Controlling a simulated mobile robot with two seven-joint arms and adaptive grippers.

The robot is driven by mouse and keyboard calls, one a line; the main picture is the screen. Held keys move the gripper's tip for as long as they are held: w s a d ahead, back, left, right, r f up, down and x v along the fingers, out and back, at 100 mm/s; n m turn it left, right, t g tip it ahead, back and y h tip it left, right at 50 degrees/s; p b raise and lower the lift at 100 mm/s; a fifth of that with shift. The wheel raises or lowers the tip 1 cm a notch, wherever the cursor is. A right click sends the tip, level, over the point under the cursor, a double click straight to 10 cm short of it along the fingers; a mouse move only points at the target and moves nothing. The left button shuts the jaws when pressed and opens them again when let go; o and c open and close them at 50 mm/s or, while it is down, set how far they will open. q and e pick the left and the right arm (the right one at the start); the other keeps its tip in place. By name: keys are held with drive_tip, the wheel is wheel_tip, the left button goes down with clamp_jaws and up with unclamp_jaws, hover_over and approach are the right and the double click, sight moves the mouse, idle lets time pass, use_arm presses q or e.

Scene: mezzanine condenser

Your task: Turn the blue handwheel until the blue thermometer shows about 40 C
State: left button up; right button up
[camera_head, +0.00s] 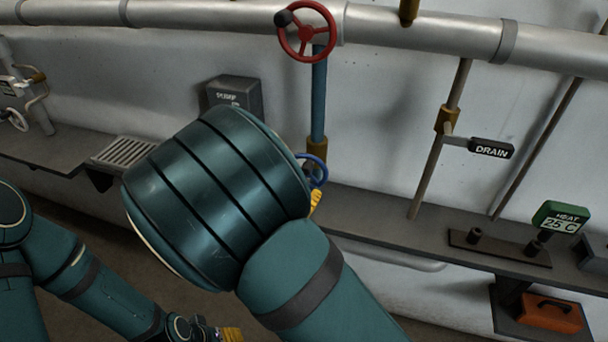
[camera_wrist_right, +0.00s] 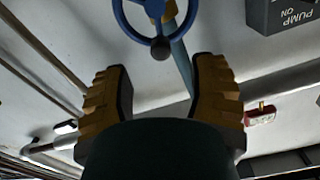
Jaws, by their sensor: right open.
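The blue handwheel (camera_head: 322,171) is mostly hidden behind my right arm in the head view, at the lower end of a blue pipe. In the right wrist view the blue handwheel (camera_wrist_right: 125,20) shows at the top, with a dark round knob (camera_wrist_right: 160,48) on its rim. My right gripper (camera_wrist_right: 162,72) is open, with the knob ahead between its yellow fingers and apart from them. A yellow finger of it shows in the head view (camera_head: 315,202). My left gripper (camera_head: 222,332) is at the bottom edge, partly cut off. No blue thermometer is seen; a green display (camera_head: 560,217) reads HEAT 25 C.
A red handwheel (camera_head: 306,32) sits on the silver pipe (camera_head: 420,32) above. A pump box (camera_head: 233,95), a DRAIN sign (camera_head: 491,149) and a grey ledge (camera_head: 385,210) line the wall. An orange toolbox (camera_head: 550,312) sits low at right.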

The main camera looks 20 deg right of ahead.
drive_tip(key=v, duration=0.5)
drive_tip(key=shift+f, duration=0.1)
idle(0.3)
wheel_tip(320, 180, down, 17)
drive_tip(key=d+n+g+y, duration=0.2)
drive_tip(key=n+g+y, duration=0.2)
drive_tip(key=g+y, duration=0.2)
drive_tip(key=s+a+f+n+g+y, duration=0.2)
drive_tip(key=s+f+n+g+y, duration=0.2)
drive_tip(key=s, duration=1)
drive_tip(key=shift+a+f+g+y, duration=0.35)
drive_tip(key=shift+f+g+y, duration=1.5)
drive_tip(key=shift+f, duration=1.05)
idle(1.5)
